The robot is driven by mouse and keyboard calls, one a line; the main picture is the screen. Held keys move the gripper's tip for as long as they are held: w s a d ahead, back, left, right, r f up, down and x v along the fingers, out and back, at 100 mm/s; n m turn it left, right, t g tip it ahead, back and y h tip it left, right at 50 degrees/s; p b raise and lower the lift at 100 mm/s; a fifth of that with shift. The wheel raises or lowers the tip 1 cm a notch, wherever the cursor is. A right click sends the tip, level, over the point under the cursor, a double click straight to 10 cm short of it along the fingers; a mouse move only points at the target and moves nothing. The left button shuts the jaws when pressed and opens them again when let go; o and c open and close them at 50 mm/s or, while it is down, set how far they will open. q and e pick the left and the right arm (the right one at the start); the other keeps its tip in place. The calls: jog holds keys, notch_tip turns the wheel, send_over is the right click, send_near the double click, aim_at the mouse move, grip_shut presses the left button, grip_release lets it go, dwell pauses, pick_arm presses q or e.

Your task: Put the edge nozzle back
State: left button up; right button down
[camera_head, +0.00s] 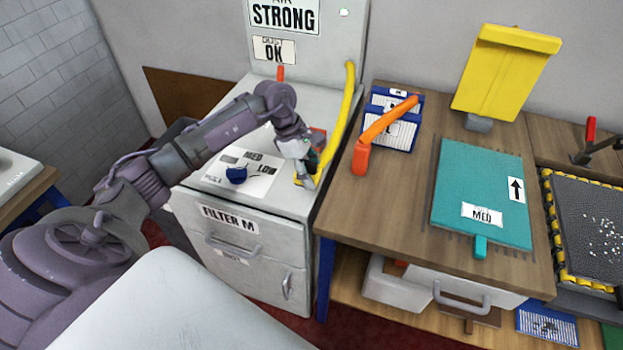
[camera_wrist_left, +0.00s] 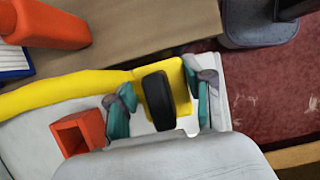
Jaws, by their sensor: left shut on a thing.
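My left gripper (camera_head: 307,160) is at the right front edge of the grey cabinet's top. In the left wrist view its teal-padded fingers (camera_wrist_left: 160,101) are on either side of what appears to be the edge nozzle, a yellow block (camera_wrist_left: 181,88) with a black part (camera_wrist_left: 158,101), and it is shut on it. The yellow hose (camera_wrist_left: 60,92) runs up to this block; it also shows in the head view (camera_head: 346,105). A hollow red holder (camera_wrist_left: 78,134) is beside the left finger, apart from the nozzle. My right gripper is not in view.
The grey cabinet (camera_head: 290,222) has a blue dial (camera_head: 236,174) and drawers. On the wooden table (camera_head: 385,225) are an orange tool (camera_head: 378,138) by a blue stand (camera_head: 408,104), a teal board (camera_head: 470,180) and a yellow panel (camera_head: 505,70). A dark tray (camera_head: 590,225) is at right.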

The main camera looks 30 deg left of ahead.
pick_arm(q)
jog(key=shift+f, duration=0.35)
notch_tip(320, 180, down, 2)
jog(key=shift+f+p, duration=0.2)
jog(key=shift+p, duration=0.5)
jog(key=shift+f, duration=0.4)
jog(key=shift+f+b, duration=0.2)
jog(key=shift+b, duration=0.1)
jog(key=o, duration=1.1)
jog(key=shift+r, duration=0.15)
